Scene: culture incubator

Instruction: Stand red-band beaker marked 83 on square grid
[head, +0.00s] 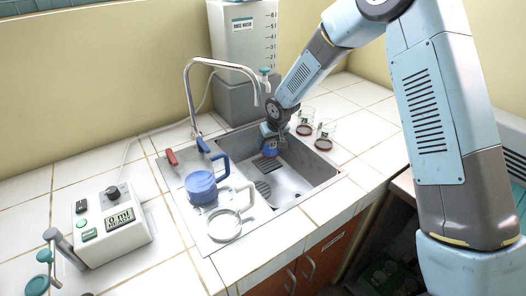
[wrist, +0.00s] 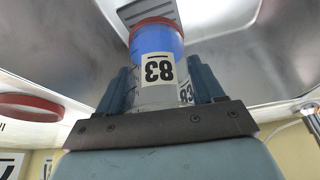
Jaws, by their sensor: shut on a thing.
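The red-band beaker marked 83 (wrist: 158,70) holds blue liquid and is gripped between the two fingers of my gripper (wrist: 160,88). In the head view the beaker (head: 270,150) is inside the sink, partly hidden by my gripper (head: 271,136). A dark square grid (head: 264,164) lies on the sink floor just below the beaker. The wrist view shows a slatted grid (wrist: 143,10) beyond the beaker's red end. I cannot tell whether the beaker touches the grid.
A round drain grid (head: 263,189) lies nearer in the sink (head: 290,188). Two red-banded beakers (head: 305,128) (head: 324,142) stand on the right counter.

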